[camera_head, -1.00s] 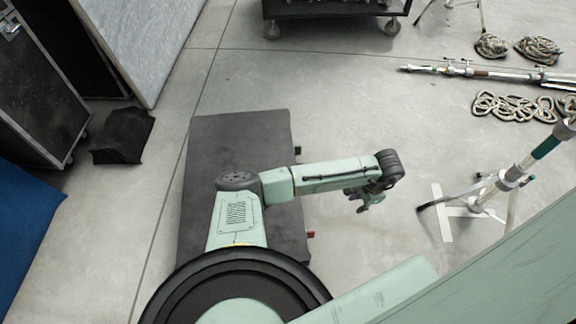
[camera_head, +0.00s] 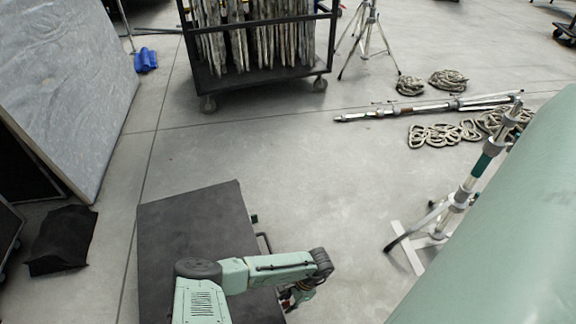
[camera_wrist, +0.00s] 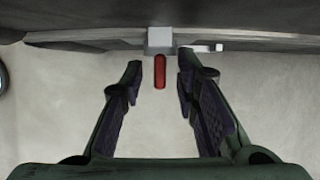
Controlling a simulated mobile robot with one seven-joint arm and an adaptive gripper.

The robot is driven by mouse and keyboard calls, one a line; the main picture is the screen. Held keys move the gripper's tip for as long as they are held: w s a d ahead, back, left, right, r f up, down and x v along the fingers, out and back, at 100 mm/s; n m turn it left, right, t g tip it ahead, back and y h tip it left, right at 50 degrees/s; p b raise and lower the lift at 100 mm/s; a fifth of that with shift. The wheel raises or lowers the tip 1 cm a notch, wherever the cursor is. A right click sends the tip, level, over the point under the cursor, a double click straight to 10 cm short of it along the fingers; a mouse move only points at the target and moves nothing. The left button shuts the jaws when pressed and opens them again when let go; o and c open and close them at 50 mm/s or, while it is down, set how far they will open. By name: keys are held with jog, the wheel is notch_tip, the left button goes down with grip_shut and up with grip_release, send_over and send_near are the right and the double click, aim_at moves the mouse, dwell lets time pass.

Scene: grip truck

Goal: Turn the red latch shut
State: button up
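The red latch (camera_wrist: 160,72) shows in the wrist view, hanging down from a grey block (camera_wrist: 160,38) on the side of a dark case. My gripper (camera_wrist: 157,72) is open, with one finger on each side of the latch and a visible gap to both. In the head view my gripper (camera_head: 298,297) is beside the right edge of the dark flat-topped case (camera_head: 190,222). The latch cannot be made out clearly in the head view.
A metal stand (camera_head: 455,205) is on the floor to the right. A wheeled black cart (camera_head: 262,80) stands at the back. A black cloth-like item (camera_head: 62,240) lies at the left. Floor between case and stand is clear.

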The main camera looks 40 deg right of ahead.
jog(key=shift+f, duration=0.2)
grip_shut()
dwell(0.3)
